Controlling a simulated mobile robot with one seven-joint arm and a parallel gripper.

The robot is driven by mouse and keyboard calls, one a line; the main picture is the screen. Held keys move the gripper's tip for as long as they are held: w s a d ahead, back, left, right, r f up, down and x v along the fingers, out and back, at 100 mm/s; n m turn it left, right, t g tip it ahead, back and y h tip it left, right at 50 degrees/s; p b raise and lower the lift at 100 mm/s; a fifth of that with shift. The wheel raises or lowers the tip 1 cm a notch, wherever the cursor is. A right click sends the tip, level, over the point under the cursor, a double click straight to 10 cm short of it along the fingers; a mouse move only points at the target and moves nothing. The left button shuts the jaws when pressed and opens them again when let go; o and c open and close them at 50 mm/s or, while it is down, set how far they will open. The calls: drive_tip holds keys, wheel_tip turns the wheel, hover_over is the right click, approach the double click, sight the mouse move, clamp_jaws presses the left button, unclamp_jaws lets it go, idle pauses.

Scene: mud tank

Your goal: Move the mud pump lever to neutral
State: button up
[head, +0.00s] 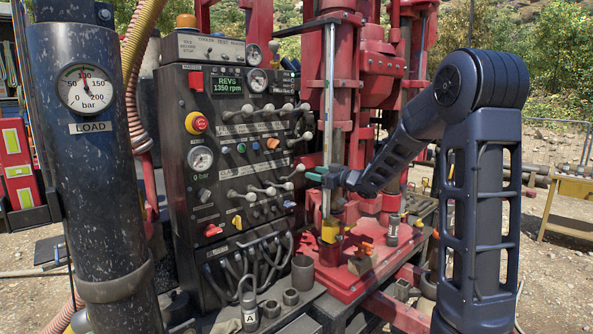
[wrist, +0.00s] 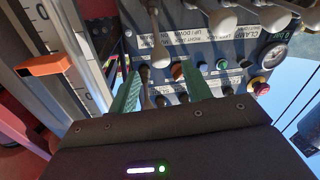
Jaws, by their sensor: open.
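A dark control panel (head: 236,150) carries an upper row of pale-knobbed levers (head: 288,107) and a lower row (head: 268,190). I cannot read which lever is the mud pump's. My gripper (head: 316,173) is just right of the lower row's right end. In the wrist view my gripper (wrist: 163,75) is open, with two green fingers spread toward the panel. A grey lever with a rounded knob (wrist: 160,56) shows in the gap between the fingers, beyond or near their tips. No contact is visible. The levers' exact positions are hard to judge.
A red drill mast (head: 345,90) stands right of the panel, close beside my gripper. In the wrist view an orange part (wrist: 45,65) lies left of the fingers. A red emergency button (wrist: 261,87) and a gauge (wrist: 273,56) are at right. A dark cylinder (head: 90,180) stands at left.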

sight(297, 169)
drive_tip(key=x, duration=1)
drive_tip(key=shift+w, duration=0.1)
drive_tip(key=shift+c, duration=0.2)
clamp_jaws()
